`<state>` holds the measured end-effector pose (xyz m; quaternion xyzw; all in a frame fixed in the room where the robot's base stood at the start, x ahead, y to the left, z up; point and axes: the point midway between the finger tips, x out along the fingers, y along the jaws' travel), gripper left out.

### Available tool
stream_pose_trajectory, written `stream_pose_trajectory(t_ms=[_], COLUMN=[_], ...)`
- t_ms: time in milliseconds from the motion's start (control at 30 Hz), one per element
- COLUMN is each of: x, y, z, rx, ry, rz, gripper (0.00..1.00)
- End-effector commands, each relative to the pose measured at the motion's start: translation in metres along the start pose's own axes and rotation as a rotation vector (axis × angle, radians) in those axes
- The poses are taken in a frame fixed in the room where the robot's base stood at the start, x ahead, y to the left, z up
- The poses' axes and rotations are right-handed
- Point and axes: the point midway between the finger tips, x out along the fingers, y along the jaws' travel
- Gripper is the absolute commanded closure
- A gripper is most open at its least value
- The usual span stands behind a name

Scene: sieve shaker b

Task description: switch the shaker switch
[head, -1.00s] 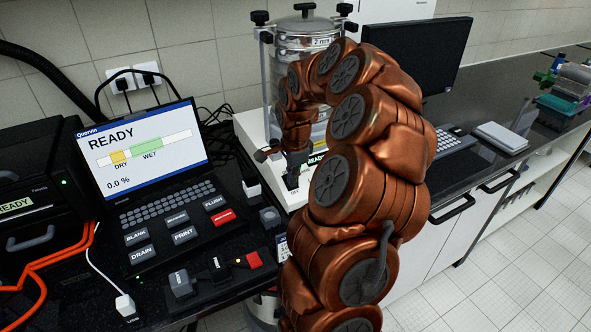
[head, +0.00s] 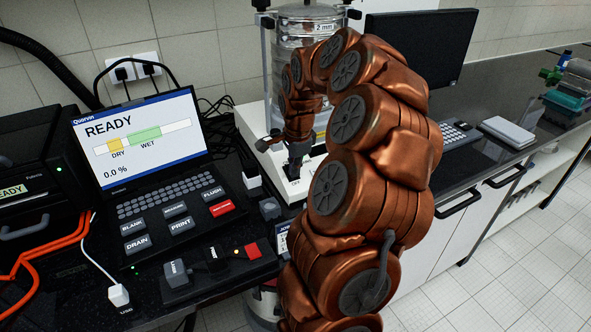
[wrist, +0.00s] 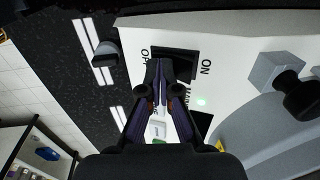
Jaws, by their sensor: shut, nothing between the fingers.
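The shaker has a white base (head: 247,122) with a steel sieve stack (head: 300,28) on it. In the wrist view, its black switch (wrist: 176,54) sits on the white panel between the printed ON and OFF marks. My gripper (wrist: 160,70) is shut and empty, its tips over the OFF side of the switch and covering part of it. Contact and which way the switch is tipped cannot be told. In the head view my gripper (head: 294,174) points down at the front of the base, and my arm hides much of the panel.
A laptop-like unit (head: 140,135) reading READY stands left, with a small button box (head: 220,265) in front. A monitor (head: 418,45) and keyboard (head: 458,134) stand behind my arm. Orange cables (head: 52,245) lie far left.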

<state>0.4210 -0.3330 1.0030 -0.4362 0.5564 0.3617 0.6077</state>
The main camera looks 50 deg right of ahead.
Motion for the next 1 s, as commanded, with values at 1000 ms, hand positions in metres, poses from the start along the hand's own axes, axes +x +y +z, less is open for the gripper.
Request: stream_pose_trajectory(t_ms=[1000], x=[-0.022], y=[-0.017], z=[0.001], rx=[-0.002], ry=[0.002], rz=[-0.005], gripper=[1.00])
